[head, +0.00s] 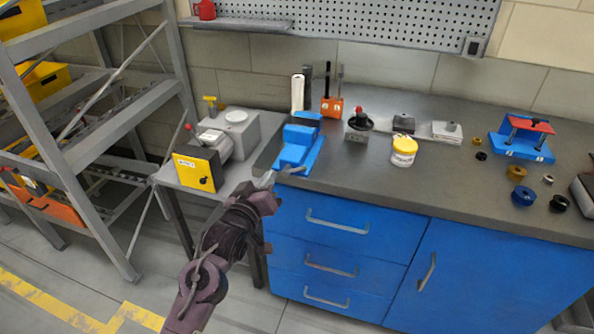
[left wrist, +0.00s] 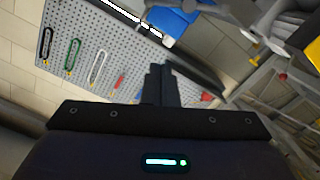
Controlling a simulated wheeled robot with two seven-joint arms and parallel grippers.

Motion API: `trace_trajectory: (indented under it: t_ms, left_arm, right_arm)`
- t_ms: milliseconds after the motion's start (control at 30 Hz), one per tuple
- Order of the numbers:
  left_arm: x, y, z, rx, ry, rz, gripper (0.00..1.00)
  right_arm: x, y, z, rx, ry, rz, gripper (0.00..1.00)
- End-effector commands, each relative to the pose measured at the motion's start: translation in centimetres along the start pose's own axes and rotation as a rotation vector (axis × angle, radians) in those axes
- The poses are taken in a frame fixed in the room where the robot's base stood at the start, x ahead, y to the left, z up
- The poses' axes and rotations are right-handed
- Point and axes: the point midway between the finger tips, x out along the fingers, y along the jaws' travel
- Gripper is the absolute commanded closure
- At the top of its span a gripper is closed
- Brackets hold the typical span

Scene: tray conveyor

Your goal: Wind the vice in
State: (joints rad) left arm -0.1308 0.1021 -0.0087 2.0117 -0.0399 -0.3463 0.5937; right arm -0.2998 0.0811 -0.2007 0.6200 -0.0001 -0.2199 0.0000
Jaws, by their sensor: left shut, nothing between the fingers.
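The blue vice (head: 297,148) stands at the left end of the dark worktop, by its front edge. A thin grey bar shows at its front end, close to my gripper; I cannot tell whether they touch. My left gripper (head: 266,180) is shut and empty, just in front of and below the vice. In the left wrist view its dark fingers (left wrist: 160,86) are together with nothing between them. A blue shape at the top of that view may be part of the vice. My right gripper is not in view.
A grey machine with a yellow front panel (head: 197,168) stands left of the vice. An orange tool holder (head: 332,107), a yellow-and-white tub (head: 403,152) and a blue fixture (head: 520,148) stand on the worktop. Blue drawers (head: 325,225) lie below the front edge. A metal rack (head: 105,130) stands at left.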

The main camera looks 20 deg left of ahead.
Motion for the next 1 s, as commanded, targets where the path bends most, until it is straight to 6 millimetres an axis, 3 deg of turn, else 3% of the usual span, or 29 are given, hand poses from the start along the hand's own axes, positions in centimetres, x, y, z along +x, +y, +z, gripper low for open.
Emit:
trace_trajectory:
  t_ms: [167, 433, 500, 700, 1000]
  left_arm:
    - [3.5, 0.2, -0.3, 0.0, 0.001, 0.002, 1.0]
    - [9.1, 0.2, -0.1, 0.001, -0.001, 0.001, 1.0]
    - [9.2, 0.1, 1.4, -0.002, -0.007, -0.001, 1.0]
    - [9.6, 0.1, 3.5, 0.001, -0.003, 0.0, 1.0]
    - [9.7, 0.0, 4.0, 0.001, -0.002, 0.0, 1.0]
  right_arm:
    - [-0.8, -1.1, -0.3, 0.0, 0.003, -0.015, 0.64]
    - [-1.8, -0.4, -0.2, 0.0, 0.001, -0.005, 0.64]
    - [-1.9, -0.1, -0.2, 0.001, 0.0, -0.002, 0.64]
    - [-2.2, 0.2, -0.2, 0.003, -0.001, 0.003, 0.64]
    - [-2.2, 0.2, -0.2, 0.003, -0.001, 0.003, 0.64]
